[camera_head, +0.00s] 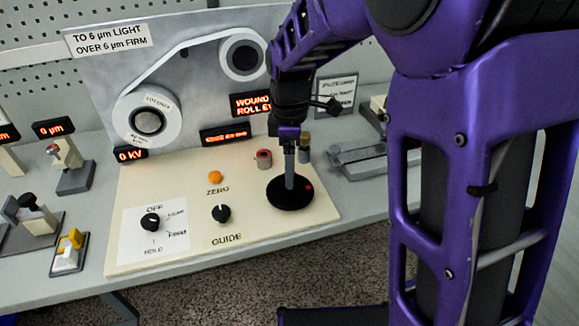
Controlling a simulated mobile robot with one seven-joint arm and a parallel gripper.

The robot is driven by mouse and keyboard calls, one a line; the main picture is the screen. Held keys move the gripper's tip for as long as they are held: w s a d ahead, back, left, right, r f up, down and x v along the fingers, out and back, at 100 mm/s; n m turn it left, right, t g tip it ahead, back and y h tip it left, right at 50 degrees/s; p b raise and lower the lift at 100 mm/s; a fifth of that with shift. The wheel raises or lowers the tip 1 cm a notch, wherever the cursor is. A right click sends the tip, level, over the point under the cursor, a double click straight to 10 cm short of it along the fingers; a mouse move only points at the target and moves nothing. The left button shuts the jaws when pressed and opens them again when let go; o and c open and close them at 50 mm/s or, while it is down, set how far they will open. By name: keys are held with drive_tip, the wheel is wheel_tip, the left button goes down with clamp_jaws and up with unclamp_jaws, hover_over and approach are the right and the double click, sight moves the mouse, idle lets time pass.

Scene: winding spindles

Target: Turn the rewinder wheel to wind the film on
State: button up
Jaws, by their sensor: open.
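The rewinder wheel, a flat black disc (291,196) with a small red mark near its right edge, lies on the cream panel (180,238). My gripper (289,152) points down from the purple arm directly above the wheel. It is open. A grey upright piece stands between gripper and disc; I cannot tell whether it is a finger or the wheel's post, nor whether they touch. The film (190,47) runs from the white roll (148,120) at left up to the spool (242,57) at upper right.
The panel bears a dark selector knob (150,222), a guide knob (221,213), an orange zero button (215,177) and a red-topped knob (264,158). Lit displays stand behind, partly hidden by my arm. A grey metal fixture (358,160) sits at right.

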drive_tip(key=shift+f, duration=1.35)
clamp_jaws()
drive_tip(key=shift+m, duration=0.4)
drive_tip(key=m+p, duration=0.1)
drive_tip(key=m, duration=0.3)
drive_tip(key=shift+r, duration=0.1)
drive_tip(key=m+p, duration=0.1)
drive_tip(key=m, duration=0.4)
drive_tip(key=shift+p, duration=0.4)
drive_tip(key=m+p, duration=0.1)
drive_tip(key=m, duration=0.4)
drive_tip(key=m+p, duration=0.1)
drive_tip(key=m, duration=0.3)
drive_tip(key=shift+m, duration=0.4)
